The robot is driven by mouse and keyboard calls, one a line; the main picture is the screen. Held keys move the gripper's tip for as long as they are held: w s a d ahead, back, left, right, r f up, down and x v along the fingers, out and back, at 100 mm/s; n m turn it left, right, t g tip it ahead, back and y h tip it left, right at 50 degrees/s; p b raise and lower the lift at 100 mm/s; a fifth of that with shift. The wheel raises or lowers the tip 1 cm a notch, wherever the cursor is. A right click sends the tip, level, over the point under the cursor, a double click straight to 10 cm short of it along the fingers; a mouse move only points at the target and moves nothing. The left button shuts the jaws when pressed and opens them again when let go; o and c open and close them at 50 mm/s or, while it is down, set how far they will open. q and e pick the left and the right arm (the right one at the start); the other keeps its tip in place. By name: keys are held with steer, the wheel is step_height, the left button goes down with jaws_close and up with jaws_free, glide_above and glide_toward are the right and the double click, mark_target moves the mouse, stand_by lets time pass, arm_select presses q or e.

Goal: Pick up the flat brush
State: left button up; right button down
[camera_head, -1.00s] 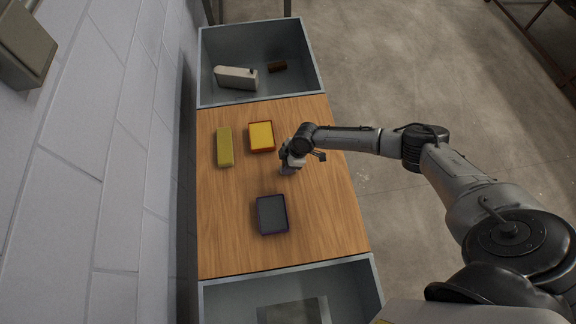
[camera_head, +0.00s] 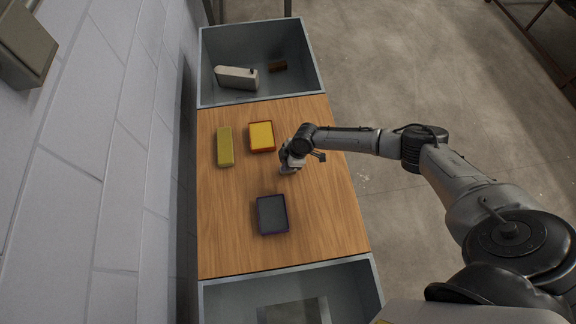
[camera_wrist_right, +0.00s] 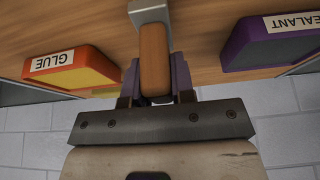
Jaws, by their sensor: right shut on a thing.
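My right gripper (camera_wrist_right: 155,85) is shut on the handle, with a finger on each side. A grey block (camera_wrist_right: 150,11) shows at the far end of the handle; I cannot tell whether it is part of the brush. In the head view my right gripper (camera_head: 288,168) is over the right-middle of the wooden table (camera_head: 230,215), and the brush is too small to make out there. My left gripper is not in view.
An orange-rimmed glue box (camera_head: 262,136) and a yellow-green block (camera_head: 225,147) lie left of the gripper. A purple-rimmed sealant box (camera_head: 272,215) lies nearer. Grey bins adjoin the far end (camera_head: 317,62) and near end (camera_head: 350,290). A wall (camera_head: 85,160) stands left.

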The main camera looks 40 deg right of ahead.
steer(key=shift+r, duration=0.6)
step_height(320, 180, up, 3)
steer(key=shift+f, duration=0.1)
steer(key=s+d+r+b, duration=0.2)
steer(key=s+d+r, duration=0.4)
steer(key=d, duration=0.4)
steer(key=shift+r, duration=0.5)
steer(key=c, duration=1.6)
jaws_free()
steer(key=shift+c, duration=1)
